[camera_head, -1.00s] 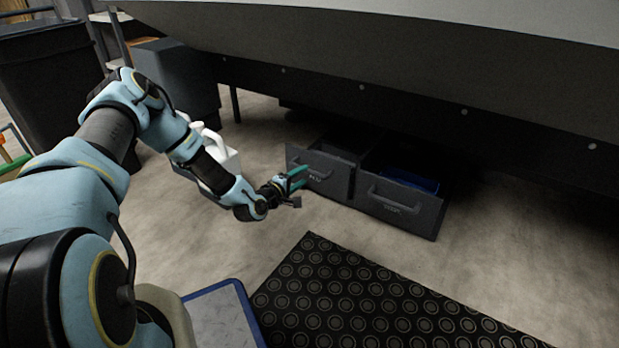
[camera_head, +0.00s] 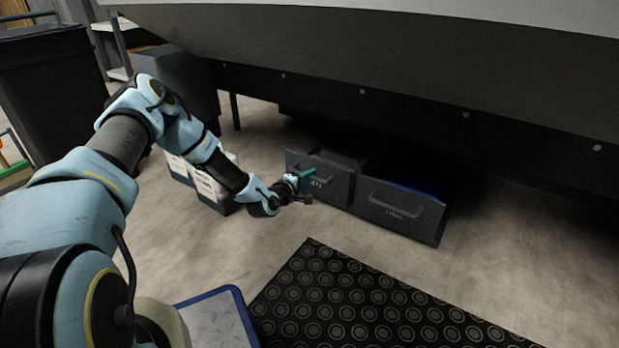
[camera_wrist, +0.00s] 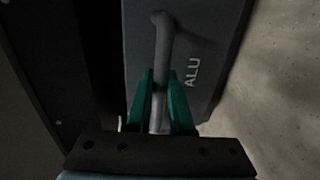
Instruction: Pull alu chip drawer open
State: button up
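The alu chip drawer (camera_head: 337,187) is the left of two dark grey drawers under the booth, its front standing forward of the dark underside. In the wrist view its front (camera_wrist: 208,58) carries the white letters ALU. Its bar handle (camera_wrist: 162,42) runs up the picture between my green fingers. My gripper (camera_head: 307,176) is at this handle. In the wrist view the fingers of my gripper (camera_wrist: 160,88) lie close on both sides of the bar and appear shut on it. The far end of the handle is free; the drawer's inside is mostly hidden.
The right drawer (camera_head: 400,210) stands beside it, with something blue (camera_head: 420,186) dimly visible inside. A black ringed mat (camera_head: 375,305) and a blue-edged board (camera_head: 215,315) lie in front. Bare floor is free around the drawers.

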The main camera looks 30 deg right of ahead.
grip_shut()
dwell(0.9)
